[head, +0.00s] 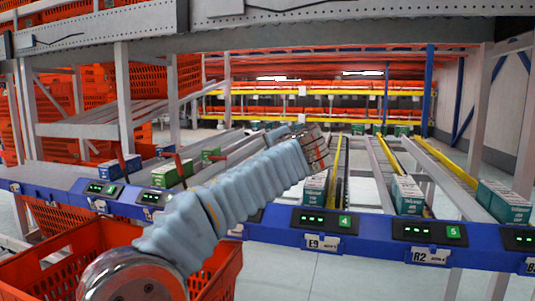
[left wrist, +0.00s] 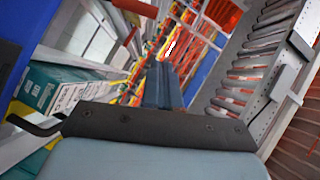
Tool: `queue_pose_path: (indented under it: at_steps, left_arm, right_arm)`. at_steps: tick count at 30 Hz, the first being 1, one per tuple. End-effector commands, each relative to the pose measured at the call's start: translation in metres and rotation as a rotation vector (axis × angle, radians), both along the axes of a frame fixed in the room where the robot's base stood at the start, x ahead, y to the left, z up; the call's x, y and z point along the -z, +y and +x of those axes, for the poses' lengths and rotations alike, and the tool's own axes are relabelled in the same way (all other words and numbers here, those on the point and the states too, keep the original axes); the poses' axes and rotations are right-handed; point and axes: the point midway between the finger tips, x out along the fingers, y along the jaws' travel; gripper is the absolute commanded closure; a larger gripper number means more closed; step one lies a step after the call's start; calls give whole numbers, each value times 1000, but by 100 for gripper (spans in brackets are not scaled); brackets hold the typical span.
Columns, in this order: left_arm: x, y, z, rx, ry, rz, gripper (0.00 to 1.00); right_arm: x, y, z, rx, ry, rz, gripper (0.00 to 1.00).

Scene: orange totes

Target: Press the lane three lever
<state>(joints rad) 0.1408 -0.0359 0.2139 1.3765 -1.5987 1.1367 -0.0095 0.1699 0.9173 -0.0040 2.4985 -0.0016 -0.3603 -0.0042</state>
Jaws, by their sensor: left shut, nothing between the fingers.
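My left arm's pale blue sleeve crosses the head view from the lower left, and its gripper (head: 318,147) is out over the lanes right of centre. In the left wrist view the two dark fingers (left wrist: 163,86) are together and empty. Red levers stand at the lanes on the left, one upright lever (head: 121,163) and another lever (head: 179,165) farther right. The left wrist view also shows a red lever (left wrist: 125,37) at upper left, apart from the fingers. The panel (head: 343,221) reads 4; the stretch left of it, where lane three may be, is hidden behind my arm. My right gripper is not in view.
A blue front rail (head: 275,228) carries the lane panels, including panel 5 (head: 453,232). White and teal cartons (head: 408,193) sit in the lanes. An orange tote (head: 75,250) is at lower left.

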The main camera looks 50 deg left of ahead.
Motion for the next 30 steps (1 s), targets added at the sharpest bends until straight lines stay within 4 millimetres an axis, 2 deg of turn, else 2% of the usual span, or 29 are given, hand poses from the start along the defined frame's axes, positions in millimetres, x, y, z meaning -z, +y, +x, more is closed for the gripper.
queue_pose_path:
  at_steps: [3, 9, 30]
  left_arm:
    - [-4, -17, -9, 2, -1, 0, 100]
    - [-8, -31, -17, 1, -1, 0, 100]
    - [-8, -32, -18, 0, -1, 0, 100]
  right_arm:
    - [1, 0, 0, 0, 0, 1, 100]
    - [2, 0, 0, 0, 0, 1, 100]
    - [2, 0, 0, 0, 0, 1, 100]
